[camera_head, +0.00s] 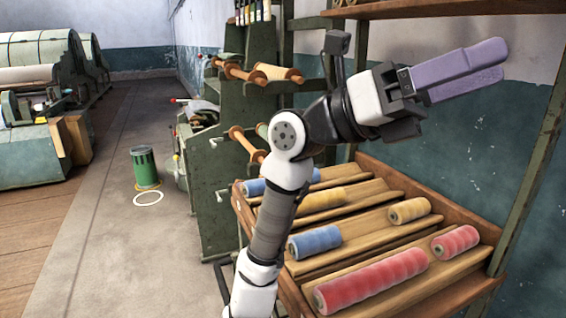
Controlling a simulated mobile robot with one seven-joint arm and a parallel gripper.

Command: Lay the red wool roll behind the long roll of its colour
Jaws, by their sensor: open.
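A short red wool roll (455,242) lies near the right side of the sloped wooden rack (503,282). A long red roll (370,281) lies in the front row, to its left and nearer to me. The two are roughly in line, with a small gap between them; I cannot tell whether they share one channel. My gripper (490,64) is high above the rack at the upper right, with its purple fingers pointing right. It is open and holds nothing, well apart from all the rolls.
A blue roll (315,242) and a short yellow roll (408,211) lie in the row behind. A longer yellow roll (320,200) and another blue roll (252,187) lie farther back, partly hidden by my arm. Green machine frames and a post (535,165) flank the rack.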

